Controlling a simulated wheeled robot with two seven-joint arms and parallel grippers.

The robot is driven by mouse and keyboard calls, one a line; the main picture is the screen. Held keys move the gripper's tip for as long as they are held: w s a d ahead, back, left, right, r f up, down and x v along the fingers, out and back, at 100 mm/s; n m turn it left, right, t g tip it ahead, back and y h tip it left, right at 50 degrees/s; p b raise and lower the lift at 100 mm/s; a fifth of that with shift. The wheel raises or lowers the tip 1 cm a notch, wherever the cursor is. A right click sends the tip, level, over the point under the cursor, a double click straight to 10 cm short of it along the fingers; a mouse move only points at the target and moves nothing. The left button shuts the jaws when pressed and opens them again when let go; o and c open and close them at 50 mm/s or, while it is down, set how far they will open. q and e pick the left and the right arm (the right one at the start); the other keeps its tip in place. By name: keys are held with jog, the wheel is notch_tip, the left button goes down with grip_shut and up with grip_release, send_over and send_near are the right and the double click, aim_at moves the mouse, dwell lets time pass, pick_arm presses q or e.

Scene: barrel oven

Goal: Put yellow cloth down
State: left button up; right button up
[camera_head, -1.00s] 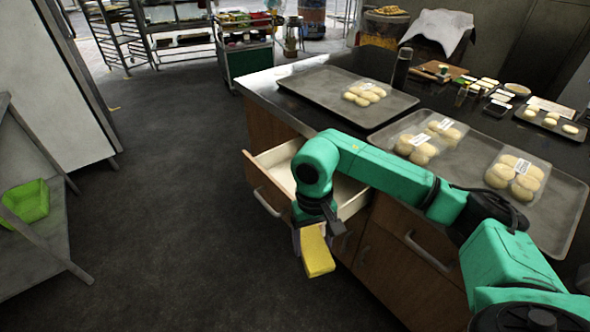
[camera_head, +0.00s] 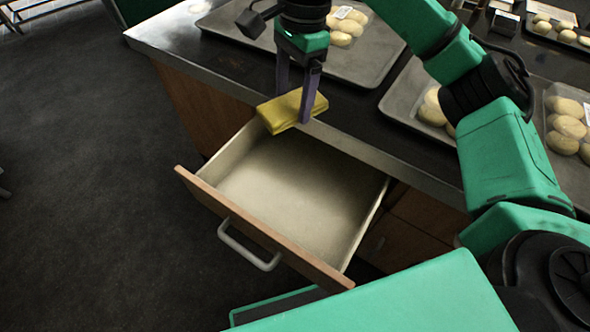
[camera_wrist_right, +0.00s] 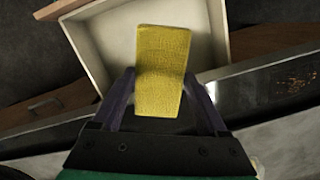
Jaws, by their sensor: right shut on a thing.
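The yellow cloth (camera_head: 291,110) is a folded rectangle at the counter's front edge, above the back of the open drawer (camera_head: 285,185). My right gripper (camera_head: 294,108) points down and is shut on the cloth. In the right wrist view the cloth (camera_wrist_right: 162,70) sits between the two fingers of my right gripper (camera_wrist_right: 163,100), with the pale drawer (camera_wrist_right: 112,36) beyond it. The drawer looks empty. I cannot tell whether the cloth touches the counter. My left gripper is not in view.
The dark counter (camera_head: 345,122) has a metal front edge. A tray (camera_head: 225,20) with bagged dough stands behind the gripper, and another tray (camera_head: 402,98) with dough stands to the right. Open floor (camera_head: 90,180) lies to the left.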

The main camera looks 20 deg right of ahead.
notch_tip(320, 180, down, 8)
jog(key=s+r, duration=0.1)
send_over(294, 187)
notch_tip(294, 187, down, 9)
notch_tip(294, 187, down, 11)
jog(key=shift+d+r, duration=0.15)
jog(key=shift+r, duration=0.05)
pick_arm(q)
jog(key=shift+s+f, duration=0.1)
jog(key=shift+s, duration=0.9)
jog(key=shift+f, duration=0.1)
pick_arm(e)
jog(key=shift+f, duration=0.1)
jog(key=o, duration=1.2)
jog(key=shift+o, duration=0.2)
jog(key=shift+r, duration=0.25)
notch_tip(294, 187, up, 12)
jog(key=d, duration=0.1)
jog(key=shift+w+d+f, duration=0.15)
jog(key=shift+w, duration=0.05)
